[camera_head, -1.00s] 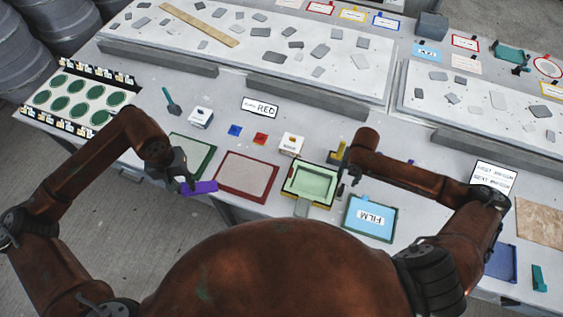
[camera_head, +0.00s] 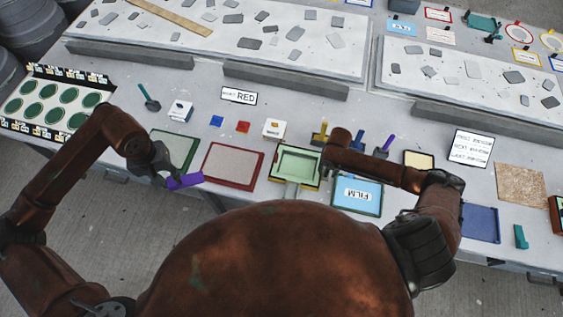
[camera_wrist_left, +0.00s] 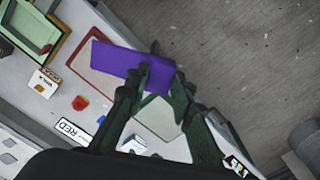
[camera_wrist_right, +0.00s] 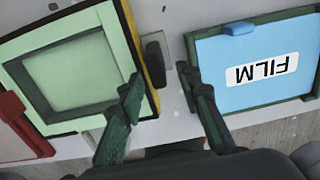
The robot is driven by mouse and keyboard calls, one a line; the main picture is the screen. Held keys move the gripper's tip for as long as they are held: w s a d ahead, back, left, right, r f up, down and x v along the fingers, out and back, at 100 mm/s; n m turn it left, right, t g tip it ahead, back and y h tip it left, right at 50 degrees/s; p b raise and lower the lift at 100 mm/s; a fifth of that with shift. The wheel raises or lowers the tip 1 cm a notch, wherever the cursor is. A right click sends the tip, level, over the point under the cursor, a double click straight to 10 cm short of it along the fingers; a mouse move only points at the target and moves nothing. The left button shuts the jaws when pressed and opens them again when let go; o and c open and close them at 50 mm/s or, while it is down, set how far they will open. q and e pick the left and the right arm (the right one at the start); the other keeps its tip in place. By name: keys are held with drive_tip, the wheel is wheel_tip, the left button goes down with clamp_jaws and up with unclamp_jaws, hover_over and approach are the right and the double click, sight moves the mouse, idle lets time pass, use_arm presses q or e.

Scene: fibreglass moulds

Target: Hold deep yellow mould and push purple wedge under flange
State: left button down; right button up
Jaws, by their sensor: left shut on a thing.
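The deep mould (camera_head: 297,163) sits on the table in front of me, with a pale green inside, dark green edges and a yellow outer wall. It also shows at left in the right wrist view (camera_wrist_right: 70,75). My left gripper (camera_wrist_left: 158,80) is shut on the purple wedge (camera_wrist_left: 118,62) by one end. The wedge (camera_head: 186,181) is near the table's front edge, left of the mould and apart from it. My right gripper (camera_wrist_right: 160,88) is open beside the mould's yellow side.
A red-edged panel (camera_head: 232,166) lies between wedge and mould. A blue FILM panel (camera_head: 358,194) lies right of the mould. Small red (camera_head: 243,127) and blue (camera_head: 216,121) pieces and a white box (camera_head: 274,128) stand behind. Handled tools (camera_head: 385,145) stand to the right.

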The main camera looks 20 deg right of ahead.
clamp_jaws()
idle(1.7)
